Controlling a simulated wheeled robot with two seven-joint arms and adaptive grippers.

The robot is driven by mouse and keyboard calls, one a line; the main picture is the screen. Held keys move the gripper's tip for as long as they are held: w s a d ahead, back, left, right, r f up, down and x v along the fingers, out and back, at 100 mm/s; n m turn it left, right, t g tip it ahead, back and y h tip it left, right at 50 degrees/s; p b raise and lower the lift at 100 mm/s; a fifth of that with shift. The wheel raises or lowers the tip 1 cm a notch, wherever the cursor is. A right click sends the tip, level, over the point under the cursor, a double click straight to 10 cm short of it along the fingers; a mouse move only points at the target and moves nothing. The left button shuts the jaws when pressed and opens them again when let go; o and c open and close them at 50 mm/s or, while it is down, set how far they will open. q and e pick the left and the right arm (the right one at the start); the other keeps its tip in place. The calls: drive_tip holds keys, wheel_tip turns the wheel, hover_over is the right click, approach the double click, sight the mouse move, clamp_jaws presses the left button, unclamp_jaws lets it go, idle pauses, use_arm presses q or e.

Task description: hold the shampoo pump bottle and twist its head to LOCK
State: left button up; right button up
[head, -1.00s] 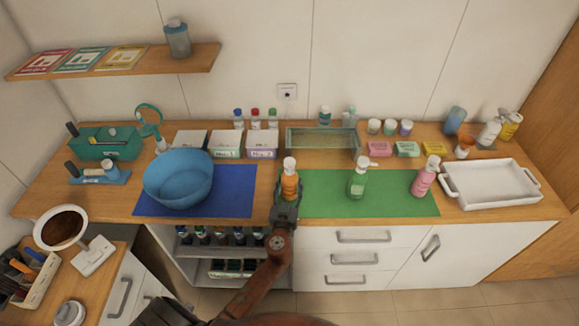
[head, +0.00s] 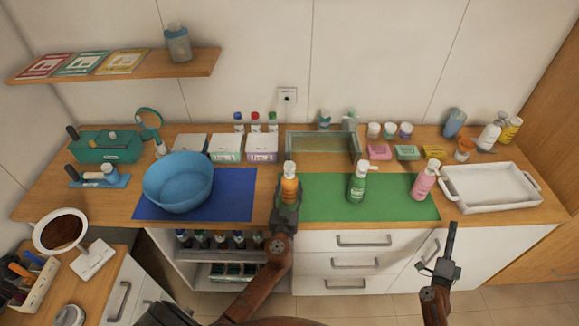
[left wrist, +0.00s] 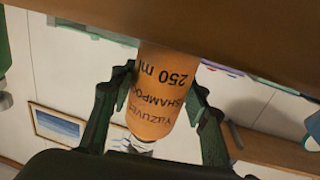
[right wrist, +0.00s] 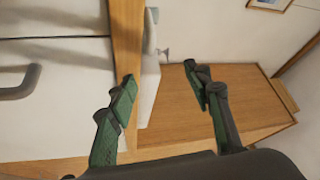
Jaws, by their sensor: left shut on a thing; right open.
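In the left wrist view the bottle (left wrist: 158,95) shows inverted between the fingers, with "SHAMPOO 250 ml" readable. My right gripper (head: 450,250) is in front of the counter at the right, away from the bottle. In the right wrist view its fingers (right wrist: 165,95) are apart with nothing between them.
A green pump bottle (head: 358,184) and a pink one (head: 424,182) stand on the green mat (head: 320,207). A blue bowl (head: 178,182) is on the blue mat (head: 235,207). A white tray (head: 490,206) lies at the right. The mat between orange and green bottles is clear.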

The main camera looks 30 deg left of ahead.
drive_tip(key=w+a+r+m+t, duration=0.2)
drive_tip(key=a+r+m, duration=0.4)
drive_tip(key=r, duration=0.6)
drive_tip(key=s+a+r+m+g+y, duration=0.1)
drive_tip(key=s+a+y, duration=0.1)
drive_tip(key=a, duration=0.7)
drive_tip(key=s+a+r+m+g+y, duration=0.1)
drive_tip(key=s+a, duration=0.4)
drive_tip(key=a, duration=0.5)
drive_tip(key=s+a+r+m+g+y, duration=0.2)
drive_tip(key=s+a+m+y, duration=0.1)
drive_tip(key=a, duration=0.7)
drive_tip(key=shift+s+y, duration=0.25)
drive_tip(key=shift+y, duration=0.05)
drive_tip(key=m+g+y, duration=0.2)
drive_tip(key=g+y, duration=0.3)
drive_tip(key=g, duration=0.1)
approach(292, 172)
drive_tip(key=a+r, duration=0.1)
drive_tip(key=x, duration=1.1)
drive_tip(key=shift+w+f, duration=0.1)
drive_tip(key=shift+w, duration=0.2)
drive_tip(key=shift+c, duration=0.4)
